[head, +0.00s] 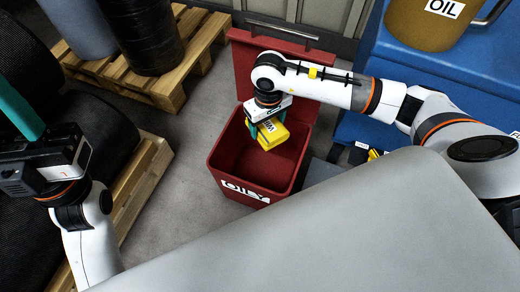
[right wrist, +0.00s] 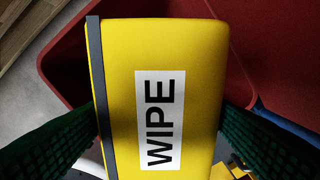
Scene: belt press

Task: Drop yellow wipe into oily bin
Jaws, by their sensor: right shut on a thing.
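The yellow wipe (head: 271,134) is a block-like piece with a white "WIPE" label, and it fills the middle of the right wrist view (right wrist: 205,60). My right gripper (head: 266,131) is shut on it, with a green finger on each side. It holds the wipe over the opening of the open red bin (head: 228,181), which carries a white "OILY" label on its front. The red of the bin also shows behind the wipe in the right wrist view (right wrist: 285,45). My left gripper (head: 22,112) is at the far left, away from the bin, with one teal finger showing; its opening is unclear.
The bin's red lid (head: 242,62) stands raised behind it. Wooden pallets (head: 170,92) with dark rolls are at the left. A blue unit (head: 465,75) with a yellow-brown "OIL" container (head: 425,28) is at the right. A grey surface (head: 330,230) covers the front.

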